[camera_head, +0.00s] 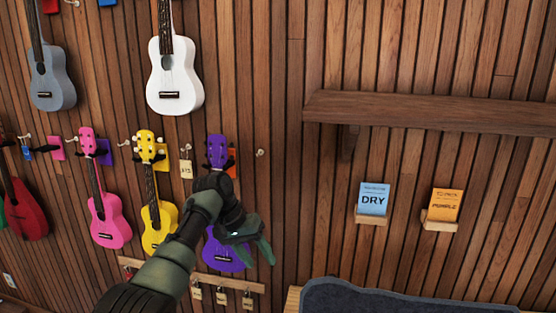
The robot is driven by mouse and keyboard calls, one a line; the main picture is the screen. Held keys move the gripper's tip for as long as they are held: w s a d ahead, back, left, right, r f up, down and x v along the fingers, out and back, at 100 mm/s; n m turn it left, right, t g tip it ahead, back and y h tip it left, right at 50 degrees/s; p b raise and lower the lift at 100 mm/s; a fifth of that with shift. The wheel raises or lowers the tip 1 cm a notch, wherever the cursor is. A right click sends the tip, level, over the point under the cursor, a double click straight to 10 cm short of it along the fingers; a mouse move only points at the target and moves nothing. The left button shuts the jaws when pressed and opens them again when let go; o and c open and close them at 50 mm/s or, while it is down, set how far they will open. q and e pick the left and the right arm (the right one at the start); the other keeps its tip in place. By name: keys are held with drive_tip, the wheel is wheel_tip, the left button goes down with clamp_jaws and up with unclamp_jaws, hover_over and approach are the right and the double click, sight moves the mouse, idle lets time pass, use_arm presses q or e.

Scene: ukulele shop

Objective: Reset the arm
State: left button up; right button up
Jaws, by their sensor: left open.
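My left arm comes in from the bottom left, and its gripper (258,243) is open with nothing seen between its fingers. It is in front of the purple ukulele (218,150) on the wall and hides part of that ukulele's body. I cannot tell whether they touch. The yellow ukulele (151,212) hangs just left of my forearm, and the pink ukulele (107,215) hangs farther left. My right gripper is not in view.
A white ukulele (175,82) and a grey one (50,85) hang above. A wooden shelf (430,112) juts out at right, above a blue DRY card (373,197) and an orange card (445,205). A dark mat (400,300) lies at bottom right. The wall between is clear.

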use_arm(q)
drive_tip(key=s+a+f+n+y+b, duration=0.1)
drive_tip(key=s+a+f+b, duration=0.1)
drive_tip(key=f, duration=1.2)
drive_tip(key=s+a+f+n+b, duration=0.1)
drive_tip(key=s+a+f, duration=0.15)
drive_tip(key=f, duration=1.15)
drive_tip(key=s+a+f+y+b, duration=0.1)
drive_tip(key=s+a+f, duration=0.1)
drive_tip(key=s+f, duration=0.35)
drive_tip(key=s+a+f+b, duration=0.1)
drive_tip(key=s+f, duration=0.2)
drive_tip(key=f, duration=0.6)
drive_tip(key=s+a+f+y+b, duration=0.1)
drive_tip(key=s+a+f, duration=0.1)
drive_tip(key=s+f, duration=0.35)
drive_tip(key=s+a+f+y+b, duration=0.1)
drive_tip(key=s+a+f+b, duration=0.3)
drive_tip(key=s+f, duration=1.4)
drive_tip(key=s+a+f+m, duration=0.1)
drive_tip(key=s+a+f, duration=0.1)
drive_tip(key=s, duration=1)
drive_tip(key=s+a+f+b, duration=0.1)
drive_tip(key=s+f, duration=0.4)
drive_tip(key=s, duration=0.8)
drive_tip(key=shift+s+a+f+m+y, duration=0.3)
drive_tip(key=shift+a+m+y, duration=0.1)
drive_tip(key=shift+a, duration=0.25)
